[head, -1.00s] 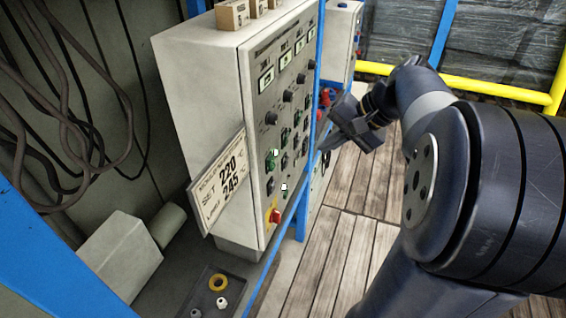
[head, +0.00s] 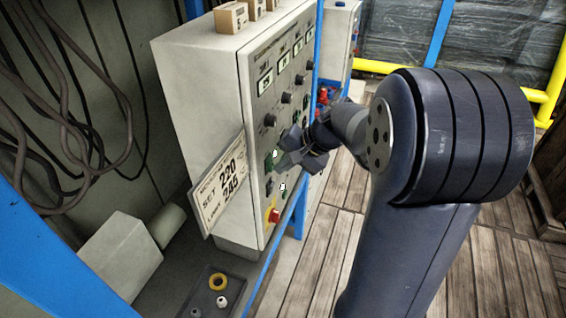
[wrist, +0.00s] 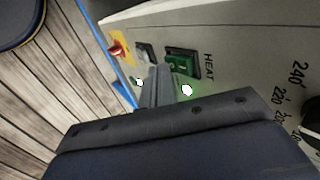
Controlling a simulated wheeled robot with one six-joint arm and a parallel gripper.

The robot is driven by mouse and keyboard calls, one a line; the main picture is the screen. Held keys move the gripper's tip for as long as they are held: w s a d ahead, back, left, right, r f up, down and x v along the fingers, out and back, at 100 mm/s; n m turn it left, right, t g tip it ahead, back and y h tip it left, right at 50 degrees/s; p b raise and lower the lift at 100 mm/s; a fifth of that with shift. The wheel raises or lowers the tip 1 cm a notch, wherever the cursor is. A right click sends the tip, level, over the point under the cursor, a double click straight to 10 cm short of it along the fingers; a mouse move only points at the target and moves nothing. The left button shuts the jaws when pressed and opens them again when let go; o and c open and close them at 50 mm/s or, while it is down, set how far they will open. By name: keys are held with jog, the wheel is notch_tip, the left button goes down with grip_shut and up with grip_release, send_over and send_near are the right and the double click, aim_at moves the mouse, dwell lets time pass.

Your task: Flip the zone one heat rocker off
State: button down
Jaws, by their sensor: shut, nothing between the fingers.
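The control cabinet's front panel (head: 258,207) faces my arm. At the lower left of its controls is a green rocker (head: 270,161), partly hidden by my gripper in the head view. In the wrist view a green rocker (wrist: 179,63) in a dark frame sits beside the word HEAT, which reads sideways. My gripper (head: 281,163) is shut and empty, its fingertips close to this rocker. In the wrist view the shut fingers (wrist: 160,75) point at the panel just beside the rocker; I cannot tell whether they touch it.
A grey rocker (wrist: 147,53) and a red knob on a yellow plate (wrist: 117,49) are close by. Black dials (head: 270,120) and displays (head: 265,82) sit above. A card marked 220 and 245 (head: 215,190) leans at the cabinet's side. A blue post (head: 318,60) stands right.

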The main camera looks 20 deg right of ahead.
jog(key=shift+w+a, duration=0.1)
dwell(0.3)
jog(key=shift+w+a+f+y+b, duration=0.15)
jog(key=shift+y+b, duration=0.15)
jog(key=shift+b, duration=0.6)
jog(key=shift+r+p, duration=0.6)
jog(key=shift+r, duration=0.25)
